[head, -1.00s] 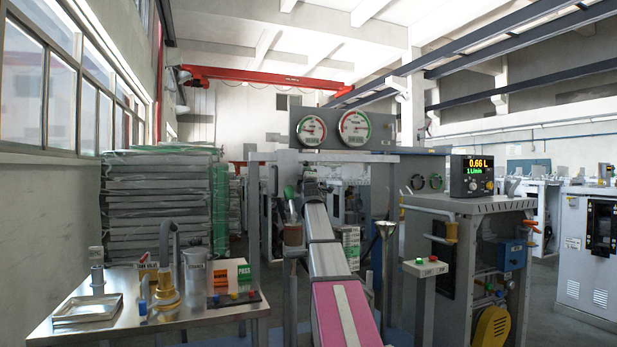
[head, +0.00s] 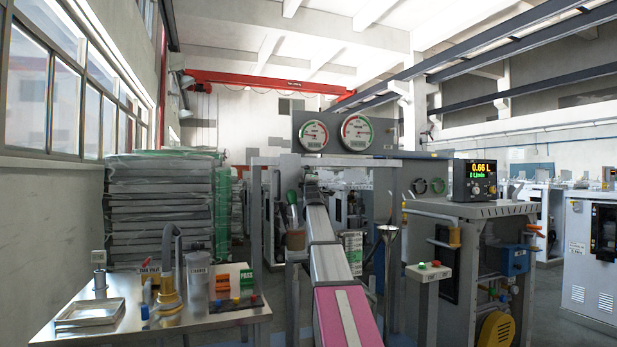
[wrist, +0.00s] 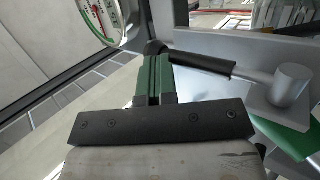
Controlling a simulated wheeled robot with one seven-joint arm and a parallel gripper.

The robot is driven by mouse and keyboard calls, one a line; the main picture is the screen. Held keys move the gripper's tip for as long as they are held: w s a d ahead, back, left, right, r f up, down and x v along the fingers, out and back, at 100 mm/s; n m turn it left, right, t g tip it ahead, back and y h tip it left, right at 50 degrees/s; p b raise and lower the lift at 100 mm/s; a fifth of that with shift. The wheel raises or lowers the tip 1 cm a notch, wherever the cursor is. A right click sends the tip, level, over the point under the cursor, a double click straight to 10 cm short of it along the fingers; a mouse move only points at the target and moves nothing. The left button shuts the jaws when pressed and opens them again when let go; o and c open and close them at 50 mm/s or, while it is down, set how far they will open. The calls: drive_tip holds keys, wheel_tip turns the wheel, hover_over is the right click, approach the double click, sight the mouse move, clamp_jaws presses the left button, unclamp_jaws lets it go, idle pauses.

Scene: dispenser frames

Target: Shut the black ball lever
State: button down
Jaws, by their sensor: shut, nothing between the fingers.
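The lever shows in the wrist view as a black grip (wrist: 203,63) on a thin metal rod that runs right to a grey cylindrical hub (wrist: 292,84). At the grip's left end is a dark rounded ball (wrist: 155,47), partly hidden by my fingers. My gripper (wrist: 154,62) has green fingers pressed together with nothing between them. Its tips are right at the ball and the grip's left end; I cannot tell whether they touch. In the head view my arm reaches forward to below the gauge panel, and the lever cannot be made out there.
A round gauge (wrist: 98,18) is close at upper left in the wrist view. The head view shows a gauge panel (head: 385,137), a readout (head: 474,180) of 0.66 L on a cabinet at right, a funnel (head: 388,235), and a metal bench (head: 200,318) at left.

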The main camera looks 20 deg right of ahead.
drive_tip(key=s+a, duration=0.2)
drive_tip(key=s, duration=1.2)
drive_tip(key=shift+a, duration=0.15)
